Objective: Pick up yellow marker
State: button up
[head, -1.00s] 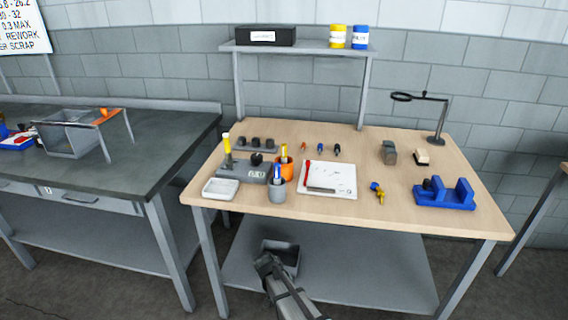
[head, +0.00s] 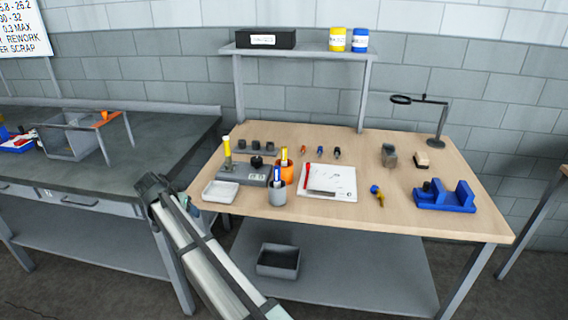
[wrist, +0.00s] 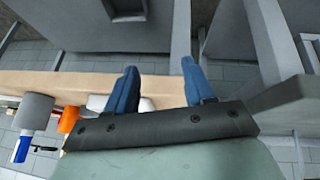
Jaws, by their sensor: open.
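The yellow marker (head: 284,153) stands upright in an orange cup (head: 287,174) on the wooden table, left of the white sheet. A grey cup (head: 277,193) with a blue marker (head: 277,175) stands just in front of it. My gripper (wrist: 160,84) is open, with nothing between its blue fingers. It is near the table's front left edge, apart from the cups. In the wrist view the scene is upside down. The grey cup (wrist: 36,110) and orange cup (wrist: 68,120) show at the left. I cannot make out the yellow marker there.
A white tray (head: 220,191) and a grey station (head: 243,173) with a yellow upright piece lie left of the cups. A blue holder (head: 445,200) stands at the right. A dark workbench (head: 130,160) is at the left.

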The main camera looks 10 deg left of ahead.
jog(key=w+d+r, duration=0.2)
jog(key=w+r, duration=0.2)
jog(key=n+g+y, duration=0.3)
jog(key=n+y, duration=0.2)
jog(key=n, duration=0.3)
send_near(285, 148)
jog(key=x, duration=0.7)
jog(key=shift+s+d+f, duration=0.1)
jog(key=shift+f, duration=0.3)
jog(key=shift+w+a+x, duration=0.1)
jog(key=shift+w+x, duration=0.05)
jog(key=shift+x, duration=1.15)
jog(key=shift+w+a+x, duration=0.1)
jog(key=shift+w+x, duration=0.1)
jog(key=shift+x, duration=1.1)
jog(key=shift+r, duration=0.15)
jog(key=shift+c, duration=0.2)
grip_shut()
